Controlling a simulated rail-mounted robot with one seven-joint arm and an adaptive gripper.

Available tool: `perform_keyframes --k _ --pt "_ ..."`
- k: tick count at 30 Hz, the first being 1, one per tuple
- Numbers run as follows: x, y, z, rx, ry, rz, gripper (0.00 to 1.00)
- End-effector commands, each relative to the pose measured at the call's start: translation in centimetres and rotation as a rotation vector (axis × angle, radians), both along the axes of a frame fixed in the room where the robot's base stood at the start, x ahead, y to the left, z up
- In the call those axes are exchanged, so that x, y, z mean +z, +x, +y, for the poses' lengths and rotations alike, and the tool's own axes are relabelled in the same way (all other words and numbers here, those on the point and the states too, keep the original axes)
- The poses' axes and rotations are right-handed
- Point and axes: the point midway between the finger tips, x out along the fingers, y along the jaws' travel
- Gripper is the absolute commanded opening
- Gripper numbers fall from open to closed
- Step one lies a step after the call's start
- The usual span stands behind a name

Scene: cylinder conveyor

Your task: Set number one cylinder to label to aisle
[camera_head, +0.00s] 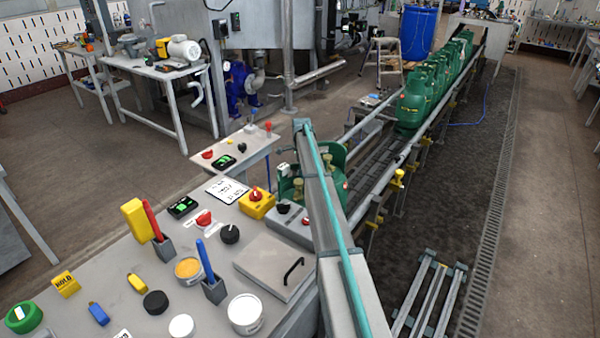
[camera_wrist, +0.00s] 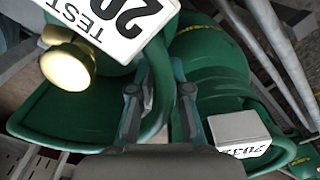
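The nearest green cylinder (camera_head: 337,158) stands at the near end of the conveyor, partly hidden behind my arm in the head view. In the wrist view its green collar (camera_wrist: 70,112), a brass valve (camera_wrist: 68,67) and a white tag (camera_wrist: 118,25) reading "TEST 20…" show close up. A second white tag (camera_wrist: 243,133) reading "2032" is at right. My gripper (camera_wrist: 165,68) has its two fingers close to the collar, with a narrow gap and green between them. I cannot tell whether they press on it. My fingertips are hidden in the head view.
Several green cylinders (camera_head: 416,98) line the conveyor (camera_head: 372,160) farther back. The near bench (camera_head: 120,270) holds controls, pens, tins and a white card (camera_head: 228,190). A low metal rack (camera_head: 430,300) stands at lower right. The right-hand aisle floor (camera_head: 540,190) is clear.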

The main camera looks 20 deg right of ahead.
Motion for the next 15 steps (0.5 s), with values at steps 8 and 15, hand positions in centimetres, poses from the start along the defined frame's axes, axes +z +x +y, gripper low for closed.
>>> perform_keyframes --k 8,15 --pt "-0.06 -0.05 0.01 0.0 0.0 0.0 0.35" --pt "0.49 0.08 0.02 0.0 0.0 -0.002 0.35"
